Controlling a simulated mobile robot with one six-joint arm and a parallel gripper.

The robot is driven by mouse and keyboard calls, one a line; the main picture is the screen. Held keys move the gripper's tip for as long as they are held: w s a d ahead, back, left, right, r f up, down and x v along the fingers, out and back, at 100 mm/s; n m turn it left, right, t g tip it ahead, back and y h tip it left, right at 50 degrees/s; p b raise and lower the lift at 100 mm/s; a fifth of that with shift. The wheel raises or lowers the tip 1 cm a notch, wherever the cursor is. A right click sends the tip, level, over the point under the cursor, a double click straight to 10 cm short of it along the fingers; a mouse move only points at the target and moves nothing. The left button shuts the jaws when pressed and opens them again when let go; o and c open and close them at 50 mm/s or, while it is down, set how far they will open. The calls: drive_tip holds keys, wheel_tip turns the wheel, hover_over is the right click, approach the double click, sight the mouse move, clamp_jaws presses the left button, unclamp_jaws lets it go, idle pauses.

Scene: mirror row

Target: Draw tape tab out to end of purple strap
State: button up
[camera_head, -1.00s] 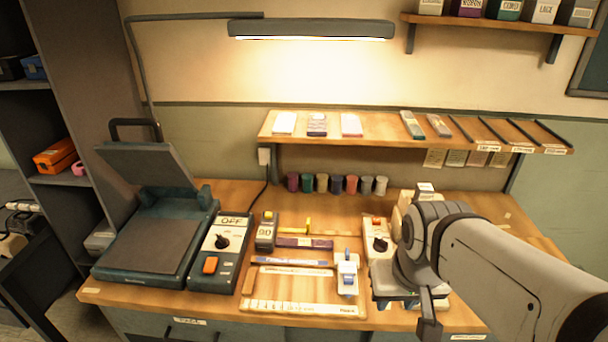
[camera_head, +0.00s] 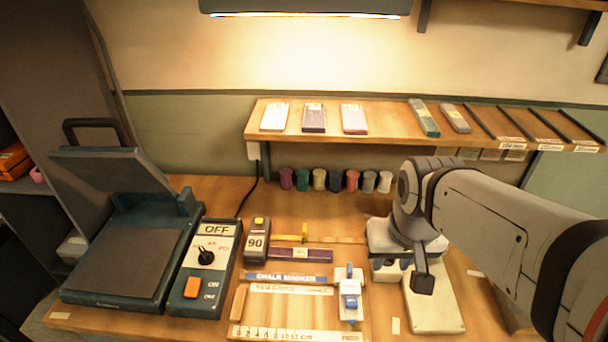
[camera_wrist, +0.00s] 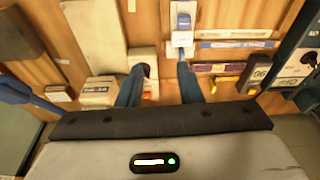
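The purple strap (camera_head: 300,254) lies flat on the bench, left to right, and shows in the wrist view (camera_wrist: 208,67). Just behind it is the yellow tape tab (camera_head: 304,233), joined by a short yellow strip to a dark tape case (camera_head: 257,240) marked 90. In the wrist view the tab (camera_wrist: 226,79) and case (camera_wrist: 259,72) sit beside the strap. My gripper (camera_head: 405,270) is to the right of the strap, above a pale device. In the wrist view its two bluish fingers (camera_wrist: 160,86) stand apart with nothing held between them.
A blue-and-white clamp-like tool (camera_head: 350,294), a blue marker strip (camera_head: 287,278) and a ruler (camera_head: 290,334) lie in front of the strap. A switch box (camera_head: 206,268) and press (camera_head: 135,250) stand left. Jars (camera_head: 335,180) line the back under a shelf (camera_head: 380,134).

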drive_tip(key=w+a+f+g+b, duration=0.1)
drive_tip(key=w+a+f+b, duration=0.15)
drive_tip(key=w, duration=0.35)
drive_tip(key=w+a+f+b, duration=0.1)
drive_tip(key=w+a+b, duration=0.15)
drive_tip(key=w, duration=0.45)
drive_tip(key=g+b, duration=0.2)
drive_tip(key=b, duration=0.1)
hover_over(304, 227)
drive_tip(key=f, duration=0.8)
drive_tip(key=shift+s+d+f, duration=0.1)
drive_tip(key=shift+s+d, duration=0.05)
drive_tip(key=shift+d, duration=0.05)
drive_tip(key=shift+a+f, duration=0.15)
drive_tip(key=shift+f, duration=0.15)
wheel_tip(304, 227, down, 7)
drive_tip(key=shift+f, duration=0.15)
drive_tip(key=shift+c, duration=0.4)
clamp_jaws()
